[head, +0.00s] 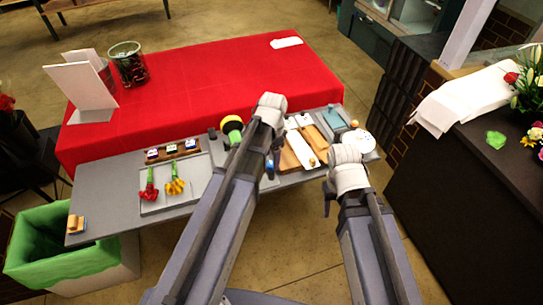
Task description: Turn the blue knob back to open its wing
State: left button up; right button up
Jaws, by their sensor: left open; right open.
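My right gripper (327,198) shows only as a dark sliver beside the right arm, also open. I see nothing held in either one. White and wooden panels (297,150) lie on the bench between my arms, with a tan knob (313,162) at the near end of one. A grey-blue plate (335,119) lies to their right.
A red-covered table (205,85) stands behind the bench. A brown rack (172,151) and a tray (150,207) with red and yellow flowers are on the left. A green-lined bin (45,255) stands below left. A dark counter (470,190) is at right.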

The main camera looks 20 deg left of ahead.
aim_at(272, 165)
pick_arm(q)
notch_tip(272, 165, up, 5)
jog(key=p, duration=0.3)
jog(key=shift+s+f+p, duration=0.1)
jog(key=shift+f+p, duration=0.05)
jog(key=shift+p, duration=0.2)
pick_arm(e)
notch_tip(272, 165, up, 5)
jog(key=shift+f, duration=0.15)
pick_arm(q)
jog(key=shift+d, duration=0.1)
jog(key=s+d+f+n+y+b, duration=0.1)
jog(key=s+d+n, duration=0.4)
jog(key=s+d, duration=0.5)
jog(key=s+b, duration=0.1)
jog(key=s, duration=0.3)
jog(key=shift+d+f+n+g, duration=0.25)
jog(key=shift+f+n+g, duration=0.05)
jog(key=shift+f+n, duration=0.1)
pick_arm(e)
jog(key=shift+f, duration=0.95)
